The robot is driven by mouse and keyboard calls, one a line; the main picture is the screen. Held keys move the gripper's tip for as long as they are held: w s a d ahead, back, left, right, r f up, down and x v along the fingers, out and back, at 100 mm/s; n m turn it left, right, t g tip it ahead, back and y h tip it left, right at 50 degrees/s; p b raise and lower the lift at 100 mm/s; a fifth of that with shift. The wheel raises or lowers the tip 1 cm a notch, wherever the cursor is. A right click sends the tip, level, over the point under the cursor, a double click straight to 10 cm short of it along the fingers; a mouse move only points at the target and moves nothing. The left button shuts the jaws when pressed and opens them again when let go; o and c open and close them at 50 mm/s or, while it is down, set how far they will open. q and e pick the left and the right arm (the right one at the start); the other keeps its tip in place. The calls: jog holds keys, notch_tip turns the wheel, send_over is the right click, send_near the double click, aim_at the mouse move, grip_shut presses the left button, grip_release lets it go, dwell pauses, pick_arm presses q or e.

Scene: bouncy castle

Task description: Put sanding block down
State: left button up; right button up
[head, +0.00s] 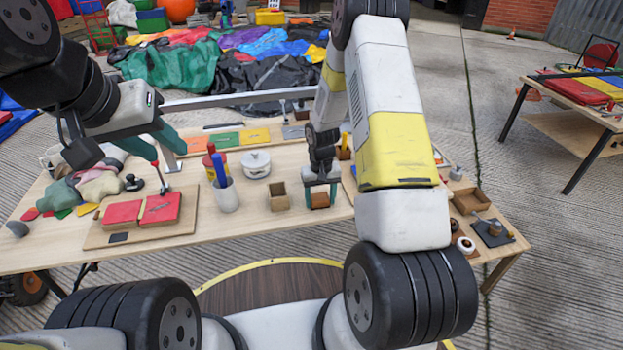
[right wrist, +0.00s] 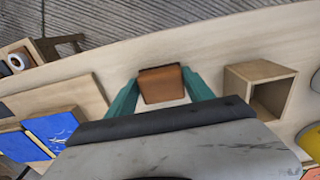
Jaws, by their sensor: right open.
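The sanding block (head: 320,200) is a small brown block near the front edge of the wooden table (head: 240,222). It also shows in the right wrist view (right wrist: 163,84), with a pale patch under its near edge. My right gripper (head: 320,184) is low over the table and open. Its teal fingers stand on either side of the block, very close to its sides; whether they touch it is hard to tell. My left gripper (head: 157,145) is open and empty, raised above the left part of the table.
A small open wooden box (head: 278,196) stands just left of the block. A white cup with a blue tool (head: 226,193), a white lidded pot (head: 256,164) and a board with red pads (head: 141,216) lie further left. A wooden tray (head: 470,201) is at the right.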

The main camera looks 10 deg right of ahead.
aim_at(318, 197)
jog(key=r, duration=0.7)
jog(key=shift+w+a+r, duration=0.15)
jog(key=shift+a+r, duration=0.15)
jog(key=shift+a, duration=0.05)
jog(key=s+r+t, duration=0.2)
jog(key=s+r, duration=0.2)
jog(key=r, duration=0.7)
jog(key=s+r+t, duration=0.1)
jog(key=s+r, duration=0.3)
jog(key=r, duration=0.8)
jog(key=s+a+r+t+y, duration=0.1)
jog(key=s+r, duration=0.4)
jog(key=s, duration=0.3)
jog(key=s+a+r+t+y, duration=0.1)
jog(key=s+r, duration=0.3)
jog(key=s, duration=0.4)
jog(key=shift+r+t, duration=0.35)
jog(key=shift+t, duration=0.25)
jog(key=shift+o, duration=0.2)
